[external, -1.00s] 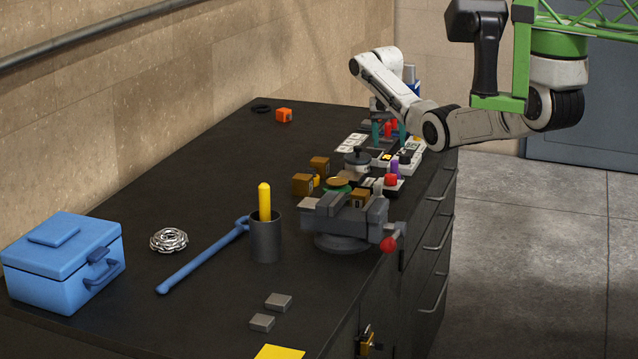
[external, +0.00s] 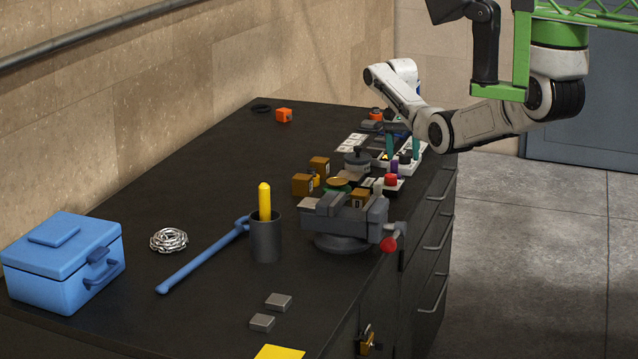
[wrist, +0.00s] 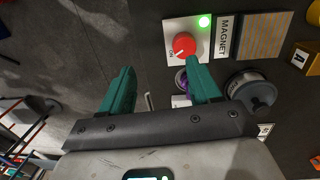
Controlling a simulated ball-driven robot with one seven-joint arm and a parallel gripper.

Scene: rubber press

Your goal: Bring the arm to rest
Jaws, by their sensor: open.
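My gripper (wrist: 158,82) shows in the wrist view with its two teal fingers spread apart and nothing between them. In the external view my gripper (external: 397,146) hangs over the far right part of the dark bench (external: 205,185), partly hidden by my arm. Below and beyond the fingers in the wrist view is a red knob (wrist: 184,46) on a white plate marked ON, with a lit green lamp (wrist: 204,21). A label reading MAGNET (wrist: 223,37) is beside it. A purple thing (wrist: 181,80) shows near the right finger; I cannot tell whether they touch.
A grey vise (external: 345,222) stands at the bench's right edge. A dark round-topped pot (wrist: 252,92) is close to the right finger. A cup (external: 266,238) with a yellow rod, a blue box (external: 65,262) and a blue bar (external: 200,258) are nearer. Open floor (external: 540,260) lies right.

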